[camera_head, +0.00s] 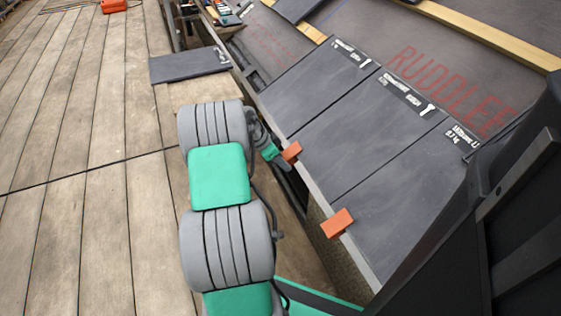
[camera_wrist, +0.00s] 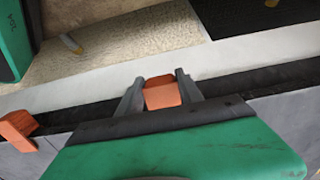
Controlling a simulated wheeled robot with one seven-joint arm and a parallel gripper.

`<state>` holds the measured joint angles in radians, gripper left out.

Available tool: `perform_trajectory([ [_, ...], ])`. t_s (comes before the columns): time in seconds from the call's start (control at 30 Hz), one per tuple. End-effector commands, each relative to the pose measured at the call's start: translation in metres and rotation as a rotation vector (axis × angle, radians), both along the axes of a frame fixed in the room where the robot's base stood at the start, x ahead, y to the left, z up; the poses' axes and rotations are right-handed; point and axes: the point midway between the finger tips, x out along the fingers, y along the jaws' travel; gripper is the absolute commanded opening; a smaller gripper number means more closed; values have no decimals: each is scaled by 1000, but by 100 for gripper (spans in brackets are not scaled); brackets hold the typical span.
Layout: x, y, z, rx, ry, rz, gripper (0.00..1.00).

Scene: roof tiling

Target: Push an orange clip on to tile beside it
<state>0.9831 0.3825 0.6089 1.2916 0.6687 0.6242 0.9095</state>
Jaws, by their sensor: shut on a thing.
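Two orange clips sit along the lower edge of the row of dark slate tiles. My gripper (camera_head: 279,152) reaches the farther orange clip (camera_head: 292,152) from the left, at the roof edge. In the wrist view, my gripper (camera_wrist: 158,90) has its two grey fingers on either side of this orange clip (camera_wrist: 162,93), shut on it. The nearer orange clip (camera_head: 337,223) stands apart, and also shows at the left of the wrist view (camera_wrist: 16,130). The middle tile (camera_head: 365,125) lies between two others, with the nearer tile (camera_head: 400,200) below it. The clip's contact with the tile is hidden.
Wooden battens (camera_head: 490,36) cross the grey underlay above the tiles. Tools (camera_head: 222,12) lie at the top, and an orange object (camera_head: 113,6) is far off on the deck.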

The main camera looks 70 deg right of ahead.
Motion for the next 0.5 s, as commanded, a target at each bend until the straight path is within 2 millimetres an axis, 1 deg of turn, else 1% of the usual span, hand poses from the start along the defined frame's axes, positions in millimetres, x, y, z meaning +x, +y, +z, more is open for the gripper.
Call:
perform_trajectory([
  [0.03,-1,-2,3,-5,-1,-2,0],
  [0.27,0,-2,3,-5,-1,-1,0],
  [0.3,-1,-2,3,-5,-1,-1,46],
  [0.5,0,-1,2,-3,0,0,62],
])
